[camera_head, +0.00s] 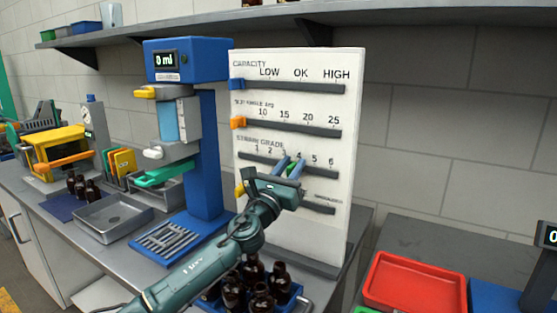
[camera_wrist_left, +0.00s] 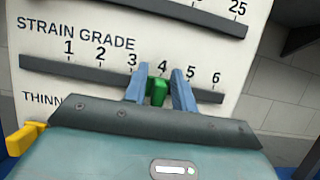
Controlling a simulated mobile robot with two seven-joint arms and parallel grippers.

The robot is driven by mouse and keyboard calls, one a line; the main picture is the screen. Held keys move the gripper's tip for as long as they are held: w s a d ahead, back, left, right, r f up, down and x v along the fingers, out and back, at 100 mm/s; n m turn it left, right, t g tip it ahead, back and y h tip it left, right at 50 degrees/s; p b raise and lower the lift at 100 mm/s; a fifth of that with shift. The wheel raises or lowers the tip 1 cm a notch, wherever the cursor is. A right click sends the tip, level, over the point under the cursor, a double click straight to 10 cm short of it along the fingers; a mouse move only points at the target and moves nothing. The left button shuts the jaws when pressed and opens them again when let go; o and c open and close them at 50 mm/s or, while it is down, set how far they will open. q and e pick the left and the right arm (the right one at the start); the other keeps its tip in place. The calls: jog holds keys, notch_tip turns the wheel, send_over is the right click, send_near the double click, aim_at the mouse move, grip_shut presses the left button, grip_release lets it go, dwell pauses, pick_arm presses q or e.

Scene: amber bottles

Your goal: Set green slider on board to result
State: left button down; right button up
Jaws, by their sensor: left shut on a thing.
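The white board (camera_head: 350,85) stands upright on the bench and carries several horizontal slots with scales. The green slider (camera_wrist_left: 157,92) sits in the STRAIN GRADE slot, just under the 4 in the left wrist view. My left gripper (camera_head: 291,168) has its blue fingers on both sides of the green slider and is shut on it. In the head view the fingers hide much of the slider. The display (camera_head: 166,59) on the blue test machine (camera_head: 205,140) reads what looks like 0 ml. My right gripper is not in view.
The blue slider (camera_head: 236,85) and orange slider (camera_head: 238,122) sit at the left ends of the upper slots. A yellow slider (camera_wrist_left: 24,137) is at the lower left. Amber bottles (camera_head: 255,280) stand below my left arm. A red tray (camera_head: 415,283) lies to the right.

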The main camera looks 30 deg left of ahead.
pick_arm(q)
jog(key=shift+d, duration=0.25)
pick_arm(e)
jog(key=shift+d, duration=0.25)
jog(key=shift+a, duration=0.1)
pick_arm(q)
jog(key=c, duration=1.5)
grip_release()
jog(key=shift+a, duration=0.1)
jog(key=shift+o, duration=0.3)
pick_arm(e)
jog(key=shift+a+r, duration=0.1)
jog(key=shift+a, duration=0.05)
pick_arm(q)
jog(key=b+v, duration=0.3)
jog(key=v, duration=1)
jog(key=shift+s, duration=0.15)
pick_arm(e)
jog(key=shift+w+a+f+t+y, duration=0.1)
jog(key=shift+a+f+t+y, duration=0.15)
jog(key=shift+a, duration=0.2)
